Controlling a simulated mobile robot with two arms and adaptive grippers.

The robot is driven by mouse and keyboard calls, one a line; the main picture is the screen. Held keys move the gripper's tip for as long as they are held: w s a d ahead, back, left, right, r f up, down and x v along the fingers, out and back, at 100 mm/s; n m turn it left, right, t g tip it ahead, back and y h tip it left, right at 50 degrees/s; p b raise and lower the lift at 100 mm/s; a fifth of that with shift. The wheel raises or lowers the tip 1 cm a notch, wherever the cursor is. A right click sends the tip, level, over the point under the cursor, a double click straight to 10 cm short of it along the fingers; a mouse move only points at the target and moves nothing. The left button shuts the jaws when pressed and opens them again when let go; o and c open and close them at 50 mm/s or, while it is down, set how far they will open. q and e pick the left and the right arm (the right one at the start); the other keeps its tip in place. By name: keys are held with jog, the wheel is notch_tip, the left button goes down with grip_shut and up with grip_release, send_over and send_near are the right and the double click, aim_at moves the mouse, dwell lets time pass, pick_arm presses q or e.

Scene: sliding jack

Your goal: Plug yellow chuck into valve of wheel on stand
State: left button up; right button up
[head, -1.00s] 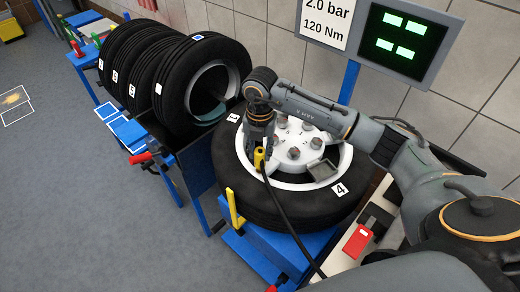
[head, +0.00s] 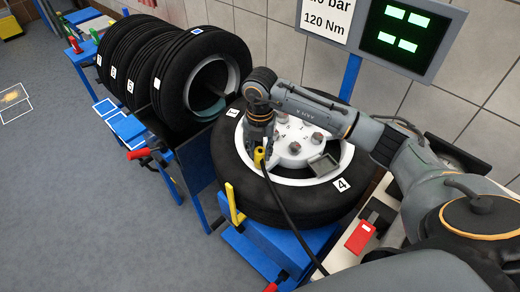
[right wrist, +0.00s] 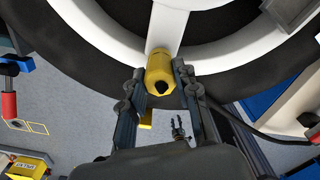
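The wheel on the stand has a black tyre (head: 300,208) around a white rim (head: 318,135) with several bolts. My right gripper (head: 258,148) is over the rim's near left part. Its fingers (right wrist: 160,80) are on both sides of the yellow chuck (right wrist: 160,68) and look shut on it. The chuck also shows below the gripper in the head view (head: 259,156); a black hose (head: 280,205) trails from it. In the right wrist view the chuck lies in front of a white spoke. The valve is not discernible. A small dark claw-like shape (right wrist: 180,128), perhaps my left gripper, shows low down.
A row of several tyres (head: 178,60) stands on a blue rack at the left. A screen (head: 405,35) is on a post behind the wheel. A yellow upright (head: 234,203) and a red block (head: 361,237) are near the stand.

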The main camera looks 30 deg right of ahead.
aim_at(260, 151)
jog(key=o, duration=0.5)
notch_tip(260, 151, up, 12)
jog(key=shift+f, duration=0.1)
dwell(0.6)
